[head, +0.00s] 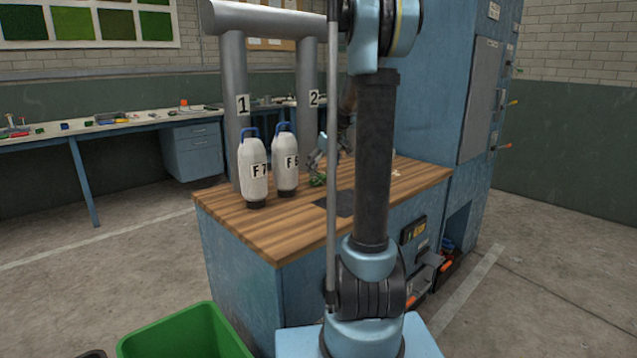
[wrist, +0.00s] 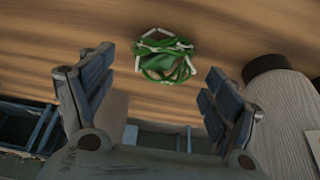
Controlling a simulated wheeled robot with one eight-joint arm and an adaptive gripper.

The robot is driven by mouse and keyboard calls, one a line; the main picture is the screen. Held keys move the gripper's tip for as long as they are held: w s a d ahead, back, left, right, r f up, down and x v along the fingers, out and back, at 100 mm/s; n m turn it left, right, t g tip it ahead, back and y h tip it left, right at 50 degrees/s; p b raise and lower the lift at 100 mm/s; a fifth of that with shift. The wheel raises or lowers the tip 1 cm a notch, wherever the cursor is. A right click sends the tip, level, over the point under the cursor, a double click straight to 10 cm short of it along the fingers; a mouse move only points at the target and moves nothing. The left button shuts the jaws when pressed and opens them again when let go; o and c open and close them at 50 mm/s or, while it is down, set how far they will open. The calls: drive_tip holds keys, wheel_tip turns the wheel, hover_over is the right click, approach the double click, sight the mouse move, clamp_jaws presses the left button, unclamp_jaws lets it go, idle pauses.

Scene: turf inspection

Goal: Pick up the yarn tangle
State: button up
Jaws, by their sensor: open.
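The yarn tangle (wrist: 165,57) is a small green bundle with pale bits around its edge. It lies on the wooden worktop (wrist: 60,22), and in the head view (head: 317,180) it shows beside the canister marked F 6. My gripper (wrist: 155,88) is open and empty in the wrist view, its two fingers spread to either side below the tangle in the picture. The tangle shows between and beyond the fingertips. In the head view my gripper (head: 318,160) is small, close to the tangle and partly hidden by my arm.
Two pale canisters, F 7 (head: 253,172) and F 6 (head: 285,163), stand left of the tangle. Behind them are grey pipes marked 1 (head: 235,130) and 2 (head: 308,115). A dark flat square (head: 343,203) lies on the worktop. A green bin (head: 185,335) stands on the floor in front.

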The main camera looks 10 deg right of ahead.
sight(319, 174)
drive_tip(key=shift+x, duration=2.1)
drive_tip(key=shift+a, duration=0.15)
drive_tip(key=c, duration=1)
